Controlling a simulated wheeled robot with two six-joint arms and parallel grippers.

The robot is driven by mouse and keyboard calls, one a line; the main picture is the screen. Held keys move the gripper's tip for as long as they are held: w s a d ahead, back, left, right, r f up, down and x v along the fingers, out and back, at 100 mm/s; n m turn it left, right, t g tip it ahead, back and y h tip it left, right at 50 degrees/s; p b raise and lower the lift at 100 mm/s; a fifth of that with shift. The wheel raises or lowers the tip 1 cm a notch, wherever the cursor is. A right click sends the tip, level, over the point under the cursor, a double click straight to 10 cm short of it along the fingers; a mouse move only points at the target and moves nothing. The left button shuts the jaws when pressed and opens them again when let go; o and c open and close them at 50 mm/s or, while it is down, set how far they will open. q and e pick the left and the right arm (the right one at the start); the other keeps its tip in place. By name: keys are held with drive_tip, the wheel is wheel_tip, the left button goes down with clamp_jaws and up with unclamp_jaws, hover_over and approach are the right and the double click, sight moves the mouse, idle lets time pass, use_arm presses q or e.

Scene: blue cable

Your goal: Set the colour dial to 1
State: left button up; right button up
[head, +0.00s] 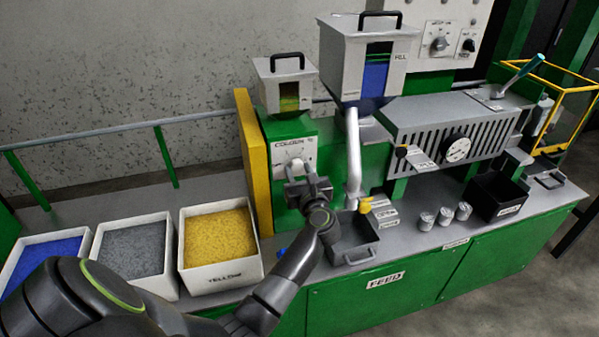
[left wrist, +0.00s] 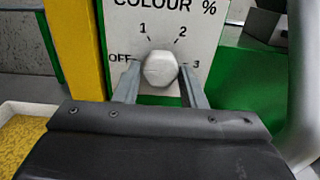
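The colour dial (left wrist: 160,69) is a pale faceted knob on a white panel (left wrist: 205,28) marked "COLOUR %", with OFF, 1, 2 and 3 around it. I cannot make out a pointer on the knob, so its setting is unclear. My left gripper (left wrist: 160,72) is right in front of the panel, with one finger on each side of the knob. A narrow gap seems to show between fingers and knob. In the head view, my left gripper (head: 300,175) covers part of the dial below the "COLOUR %" label. My right gripper is not in view.
A yellow upright guard (head: 253,160) stands just left of the panel. A pale spout pipe (head: 353,158) hangs close on the right. Bins of blue, grey and yellow granules (head: 220,238) stand at left; a dark tray (head: 353,240) lies below the spout.

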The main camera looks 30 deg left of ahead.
use_arm(q)
drive_tip(key=c, duration=0.5)
drive_tip(key=shift+r+m+p, duration=0.2)
drive_tip(key=shift+m+p, duration=0.95)
drive_tip(key=shift+m, duration=0.05)
drive_tip(key=m+p, duration=0.2)
drive_tip(key=m, duration=0.1)
drive_tip(key=shift+m+p, duration=0.3)
drive_tip(key=shift+p, duration=0.1)
drive_tip(key=m+p, duration=0.3)
drive_tip(key=m, duration=0.1)
drive_tip(key=shift+f+m+p, duration=0.1)
drive_tip(key=shift+m+p, duration=0.55)
drive_tip(key=shift+m, duration=0.35)
